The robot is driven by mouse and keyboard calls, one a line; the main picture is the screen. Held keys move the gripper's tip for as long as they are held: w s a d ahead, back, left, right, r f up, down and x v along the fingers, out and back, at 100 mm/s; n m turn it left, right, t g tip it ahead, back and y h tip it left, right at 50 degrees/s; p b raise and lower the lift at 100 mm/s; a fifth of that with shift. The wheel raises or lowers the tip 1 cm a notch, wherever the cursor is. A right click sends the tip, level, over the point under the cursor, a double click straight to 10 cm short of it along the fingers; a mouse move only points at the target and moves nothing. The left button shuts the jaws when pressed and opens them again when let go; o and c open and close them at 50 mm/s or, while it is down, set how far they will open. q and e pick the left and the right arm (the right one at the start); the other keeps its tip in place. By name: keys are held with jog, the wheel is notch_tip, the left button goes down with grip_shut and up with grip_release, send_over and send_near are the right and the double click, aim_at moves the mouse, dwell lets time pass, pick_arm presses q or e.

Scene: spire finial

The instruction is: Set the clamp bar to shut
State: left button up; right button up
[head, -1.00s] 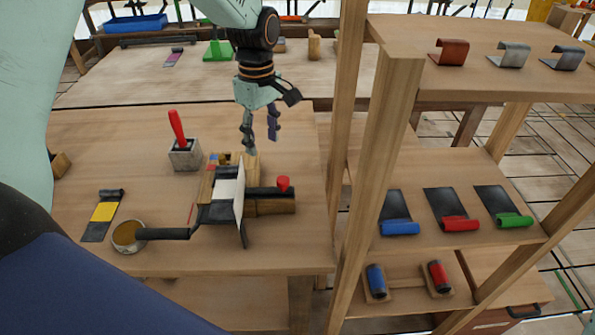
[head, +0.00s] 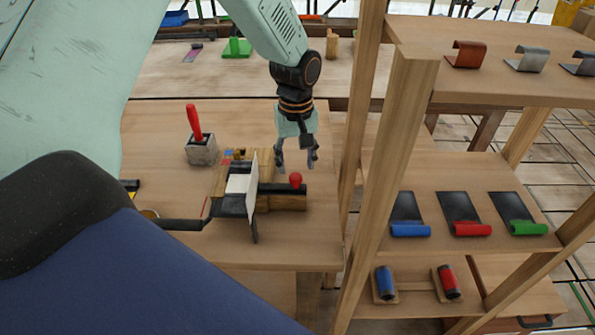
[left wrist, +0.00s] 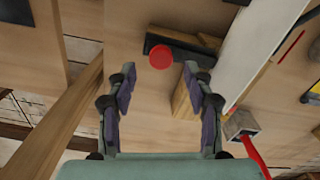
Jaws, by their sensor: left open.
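The clamp bar (head: 275,188) is a dark bar with a red knob (head: 295,180), lying along a wooden block (head: 280,203) beside an upright white panel (head: 237,184) on the workbench. My left gripper (head: 297,165) is open and empty, pointing down close above and behind the red knob. In the left wrist view the red knob (left wrist: 160,57) shows ahead of and between the spread fingers (left wrist: 159,76), apart from them. The dark bar (left wrist: 187,46) runs from the knob toward the white panel (left wrist: 255,55). My right gripper is not in view.
A grey block (head: 202,151) with a red-handled tool stands left of the fixture. A black-handled pan (head: 180,224) lies at its front left. A wooden shelf post (head: 385,170) rises close to the right; shelves hold coloured rolls and curved metal pieces.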

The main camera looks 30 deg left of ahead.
aim_at(296, 176)
pick_arm(q)
notch_tip(296, 176, down, 3)
jog(key=shift+s+a+f, duration=0.1)
jog(key=shift+s+a, duration=0.05)
jog(key=shift+f, duration=0.2)
jog(key=shift+c, duration=0.5)
grip_shut()
